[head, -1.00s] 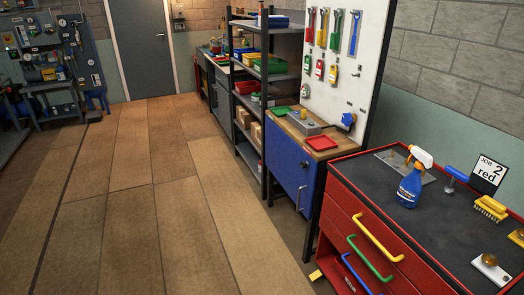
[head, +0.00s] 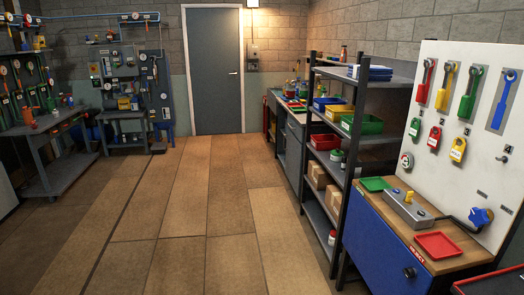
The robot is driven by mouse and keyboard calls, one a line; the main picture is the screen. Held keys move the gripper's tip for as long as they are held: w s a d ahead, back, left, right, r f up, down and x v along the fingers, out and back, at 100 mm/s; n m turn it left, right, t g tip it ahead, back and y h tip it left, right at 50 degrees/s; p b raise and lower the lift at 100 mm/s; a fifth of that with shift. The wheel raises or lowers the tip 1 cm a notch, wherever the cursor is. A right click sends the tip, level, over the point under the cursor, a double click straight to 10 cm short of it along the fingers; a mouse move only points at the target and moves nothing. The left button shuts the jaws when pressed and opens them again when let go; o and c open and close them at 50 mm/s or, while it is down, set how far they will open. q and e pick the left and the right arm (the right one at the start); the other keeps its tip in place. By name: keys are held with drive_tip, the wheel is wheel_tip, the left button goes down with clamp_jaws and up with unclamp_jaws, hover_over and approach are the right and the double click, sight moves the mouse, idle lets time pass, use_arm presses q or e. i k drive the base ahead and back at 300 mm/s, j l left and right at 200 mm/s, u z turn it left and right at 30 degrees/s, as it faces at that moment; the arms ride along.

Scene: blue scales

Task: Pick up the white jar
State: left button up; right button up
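A small white jar-like container (head: 336,156) with some green on it stands on the middle level of the grey shelf rack (head: 341,110). Another small whitish container (head: 332,238) with some red on it is on the bottom level, near the rack's front post. Both are too small to tell in detail, and I cannot tell which one is the white jar. Neither of my grippers is in view.
A blue cabinet (head: 378,240) with a wooden top, a red tray (head: 438,245) and a green tray (head: 376,184) stands at right. A white tool board (head: 433,150) rises behind. Wooden floor (head: 190,215) is open toward the grey door (head: 213,75). Workbenches stand at left.

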sight(332, 240)
drive_tip(key=i+z, duration=0.1)
drive_tip(key=i, duration=0.45)
drive_tip(key=i+j, duration=0.2)
drive_tip(key=i, duration=0.4)
drive_tip(key=i+j+z, duration=0.15)
drive_tip(key=i, duration=0.4)
